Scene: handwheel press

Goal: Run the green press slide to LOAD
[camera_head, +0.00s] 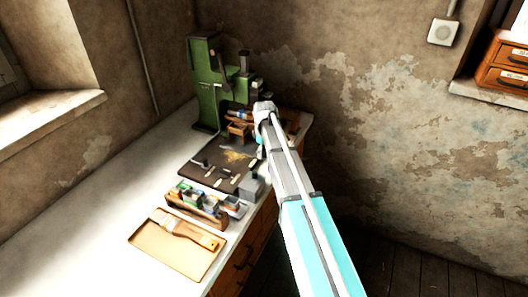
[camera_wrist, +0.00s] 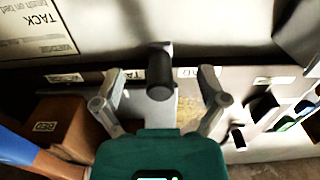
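The green press (camera_head: 208,85) stands upright at the back of the bench, with a dark lever on its upper part. Its lower front is partly hidden by my arm, and I cannot make out its slide or a LOAD mark. My gripper (camera_wrist: 160,73) is open in the wrist view, its two grey fingers spread apart. A black cylindrical knob (camera_wrist: 159,76) stands between the fingers, with a gap on each side. In the head view the end of my arm is in front of the press, and the fingers are hidden.
A dark board (camera_head: 210,160) with small parts lies before the press. Nearer are a wooden holder (camera_head: 195,209) and a brush (camera_head: 185,230) on a tan tray (camera_head: 155,249). The wrist view shows a brown labelled box (camera_wrist: 60,125) at left and a sheet reading "TACK" (camera_wrist: 38,30).

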